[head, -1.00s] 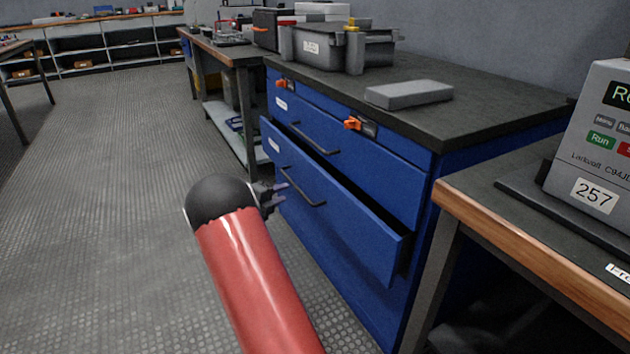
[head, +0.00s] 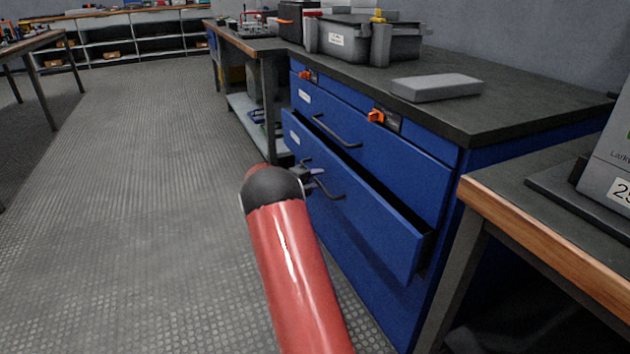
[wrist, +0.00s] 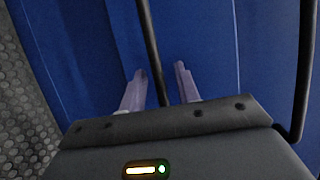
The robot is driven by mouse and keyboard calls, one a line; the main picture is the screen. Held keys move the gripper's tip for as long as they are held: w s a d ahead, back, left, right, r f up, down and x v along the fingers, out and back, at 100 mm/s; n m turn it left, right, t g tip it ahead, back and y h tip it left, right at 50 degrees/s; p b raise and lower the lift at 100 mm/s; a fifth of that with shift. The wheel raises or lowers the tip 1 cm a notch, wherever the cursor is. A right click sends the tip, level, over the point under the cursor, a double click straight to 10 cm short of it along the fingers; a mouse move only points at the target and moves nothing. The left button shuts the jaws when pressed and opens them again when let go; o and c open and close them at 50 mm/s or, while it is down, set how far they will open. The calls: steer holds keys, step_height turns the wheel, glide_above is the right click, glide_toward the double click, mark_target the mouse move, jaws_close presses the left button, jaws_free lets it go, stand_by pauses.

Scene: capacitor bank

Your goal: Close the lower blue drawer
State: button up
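The lower blue drawer (head: 370,215) is pulled partly out of the blue cabinet, with a dark gap along its top edge. Its dark bar handle (head: 333,196) is on its front. My gripper (head: 316,177) is at that handle, partly hidden behind my round wrist joint. In the wrist view my gripper (wrist: 160,72) has its two pale fingers apart. A dark handle bar (wrist: 150,40) runs between them. I cannot tell whether either finger touches the bar. The blue drawer front (wrist: 215,50) fills the background there.
The upper drawer (head: 400,165) above looks shut; its handle (head: 335,132) and orange latches (head: 376,116) stick out. A grey block (head: 436,87) and grey bin (head: 365,42) stand on the cabinet top. A wood-edged bench (head: 540,245) is close on the right. Floor (head: 130,190) at left is clear.

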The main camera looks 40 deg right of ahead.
mark_target(327, 176)
jaws_close()
steer(key=d+p, duration=0.1)
steer(key=d, duration=0.1)
steer(key=s+d+p, duration=0.1)
steer(key=d, duration=0.1)
steer(key=shift+d+r, duration=0.1)
steer(key=shift+d, duration=0.1)
jaws_free()
steer(key=shift+d, duration=0.1)
stand_by(0.4)
steer(key=p+v, duration=0.1)
steer(key=v, duration=0.7)
